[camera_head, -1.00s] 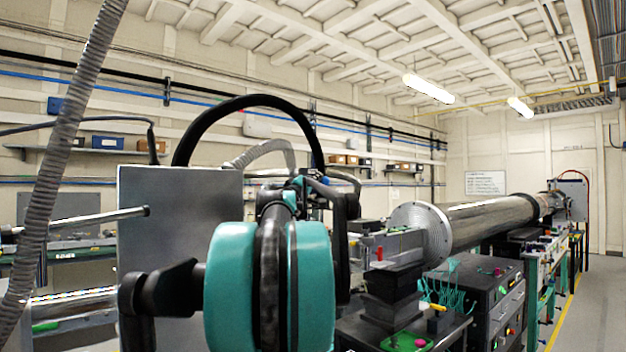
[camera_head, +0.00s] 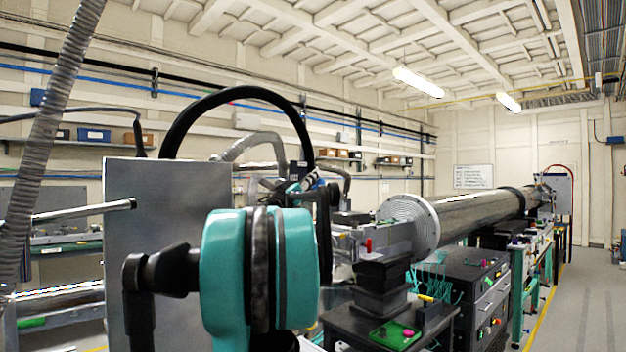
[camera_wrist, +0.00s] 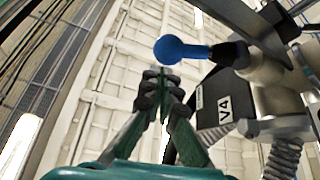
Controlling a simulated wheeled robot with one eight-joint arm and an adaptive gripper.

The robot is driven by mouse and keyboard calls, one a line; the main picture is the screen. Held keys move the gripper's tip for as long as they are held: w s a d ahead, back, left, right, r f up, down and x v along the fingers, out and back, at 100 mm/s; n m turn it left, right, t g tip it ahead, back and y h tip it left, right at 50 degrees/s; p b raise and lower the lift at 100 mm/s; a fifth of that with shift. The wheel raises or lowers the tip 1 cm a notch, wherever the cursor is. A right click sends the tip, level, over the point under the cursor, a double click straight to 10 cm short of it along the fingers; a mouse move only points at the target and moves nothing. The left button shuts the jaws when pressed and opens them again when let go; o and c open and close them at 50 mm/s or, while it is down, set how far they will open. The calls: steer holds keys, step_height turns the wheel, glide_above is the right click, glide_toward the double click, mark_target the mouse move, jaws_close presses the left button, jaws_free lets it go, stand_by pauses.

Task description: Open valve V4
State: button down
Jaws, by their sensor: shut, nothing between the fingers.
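In the wrist view, valve V4 is at the right: a black block with a white V4 label (camera_wrist: 224,108) beside pale metal pipe fittings. A lever with a round blue knob (camera_wrist: 180,50) sticks out to the left from a black stem. My gripper (camera_wrist: 163,76) has its fingertips together and empty. In the picture the tips are just below and left of the knob; I cannot tell the gap in depth. In the head view, my teal arm covers the middle, and the valve's handle is not clear there.
A grey panel (camera_head: 165,255) stands left of my arm, with a ribbed hose (camera_head: 50,150) at far left. A long steel beam pipe (camera_head: 475,212) and a dark equipment cabinet (camera_head: 465,290) stand to the right. Open floor (camera_head: 595,290) lies at far right.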

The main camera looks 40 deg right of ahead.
step_height(320, 180, up, 9)
stand_by(0.4)
steer(key=shift+s+r, duration=0.1)
steer(key=shift+s, duration=0.05)
stand_by(0.4)
